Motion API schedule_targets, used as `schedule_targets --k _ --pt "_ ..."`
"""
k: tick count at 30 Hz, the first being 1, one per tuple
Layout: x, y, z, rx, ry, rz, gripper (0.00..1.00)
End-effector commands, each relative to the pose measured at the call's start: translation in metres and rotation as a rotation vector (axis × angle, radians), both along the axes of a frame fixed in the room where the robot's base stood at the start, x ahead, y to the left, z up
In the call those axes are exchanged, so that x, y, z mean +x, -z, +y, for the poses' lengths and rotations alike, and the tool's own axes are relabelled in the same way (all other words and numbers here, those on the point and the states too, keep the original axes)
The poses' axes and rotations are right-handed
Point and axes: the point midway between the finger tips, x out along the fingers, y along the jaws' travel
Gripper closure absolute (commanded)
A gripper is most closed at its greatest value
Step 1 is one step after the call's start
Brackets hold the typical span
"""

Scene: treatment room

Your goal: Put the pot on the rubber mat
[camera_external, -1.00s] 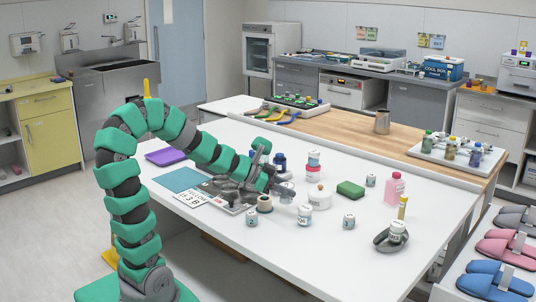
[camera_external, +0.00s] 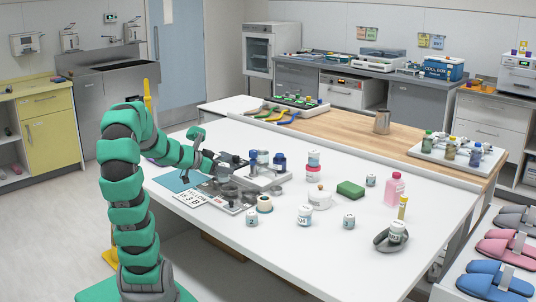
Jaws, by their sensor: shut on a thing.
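My gripper (camera_external: 228,172) is over the left part of the white table, beside the metal tray. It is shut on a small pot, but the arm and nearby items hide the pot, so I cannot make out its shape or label. A flat teal mat (camera_external: 172,182), which looks like the rubber mat, lies at the table's left edge, partly behind my arm. The gripper is just right of this mat. Labelled white pots (camera_external: 305,215) stand on the table to the right, apart from the gripper.
A metal tray (camera_external: 268,180) with blue-capped bottles (camera_external: 279,162) stands right of the gripper.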

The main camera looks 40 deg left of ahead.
Motion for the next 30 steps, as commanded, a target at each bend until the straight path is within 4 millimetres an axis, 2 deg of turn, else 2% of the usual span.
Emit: schedule_targets --k 1,6,18,24,30 --pt "-0.007 0.001 0.015 0.002 -0.033 0.001 0.81" --pt "-0.03 0.003 0.053 0.001 -0.116 -0.001 0.81" --pt "-0.095 0.011 0.128 0.002 -0.311 0.0 0.81" --pt "-0.123 0.014 0.15 -0.001 -0.383 -0.001 0.81" --pt "-0.135 0.016 0.159 0.0 -0.413 0.0 0.81"
